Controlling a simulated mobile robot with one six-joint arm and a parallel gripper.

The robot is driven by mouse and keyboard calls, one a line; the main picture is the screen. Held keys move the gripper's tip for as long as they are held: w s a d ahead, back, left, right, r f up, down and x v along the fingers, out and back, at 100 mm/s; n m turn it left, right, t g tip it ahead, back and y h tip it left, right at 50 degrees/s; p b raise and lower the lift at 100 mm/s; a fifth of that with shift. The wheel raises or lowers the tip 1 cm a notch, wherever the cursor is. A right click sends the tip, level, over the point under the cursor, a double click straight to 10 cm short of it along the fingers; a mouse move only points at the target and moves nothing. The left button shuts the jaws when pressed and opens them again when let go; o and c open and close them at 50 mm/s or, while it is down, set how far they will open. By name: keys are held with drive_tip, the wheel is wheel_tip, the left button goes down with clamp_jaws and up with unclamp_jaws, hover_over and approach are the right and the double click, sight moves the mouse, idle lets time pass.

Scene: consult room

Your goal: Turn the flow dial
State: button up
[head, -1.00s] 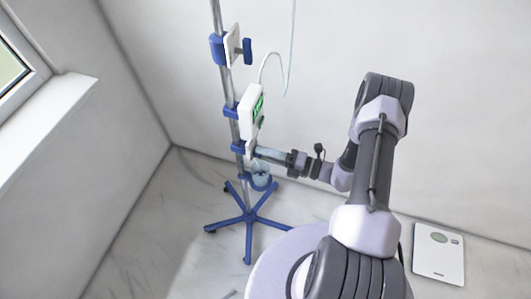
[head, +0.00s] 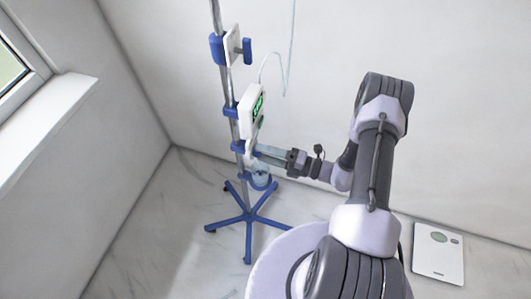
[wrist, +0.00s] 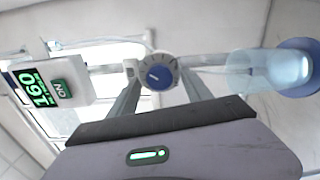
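The flow dial (wrist: 158,76) is a round blue knob with a white pointer mark on a pale ring, near the middle of the wrist view. My gripper (wrist: 160,84) points straight at it with one finger on each side. The fingers look apart, with the knob between the tips; a gap shows on both sides of the blue face. In the head view my gripper (head: 267,154) reaches left to the lower unit on the blue-and-grey stand (head: 248,218). The dial itself is hidden there, and contact cannot be told.
A white pump (head: 251,110) with a green screen sits above on the pole; its screen (wrist: 39,87) reads 160 beside a green ON button (wrist: 62,89). A clear cup (head: 261,172) hangs below. A thin tube hangs behind. A white scale (head: 438,253) lies at right.

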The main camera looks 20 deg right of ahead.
idle(0.3)
drive_tip(key=p+v, duration=0.2)
drive_tip(key=v, duration=1.5)
drive_tip(key=shift+s+d, duration=0.15)
drive_tip(key=w+a+r+n+g+h, duration=0.1)
drive_tip(key=a+r+n+g+h, duration=0.1)
drive_tip(key=a+r+n+g, duration=0.45)
drive_tip(key=w+a+r+n+g+h, duration=0.1)
drive_tip(key=r+n+g, duration=0.3)
drive_tip(key=r+n, duration=0.65)
drive_tip(key=s+a+r+n+t+h, duration=0.2)
drive_tip(key=s+a+r+n+h, duration=0.2)
drive_tip(key=r+n, duration=0.4)
drive_tip(key=s+a+r+n+t+h, duration=0.3)
drive_tip(key=s+a+r+n+h, duration=0.2)
drive_tip(key=r+n, duration=0.3)
drive_tip(key=s+a+n, duration=0.1)
drive_tip(key=n, duration=0.3)
drive_tip(key=shift+a+r+t+h+b, duration=0.3)
drive_tip(key=shift+a+r+t, duration=0.05)
drive_tip(key=shift+r, duration=0.05)
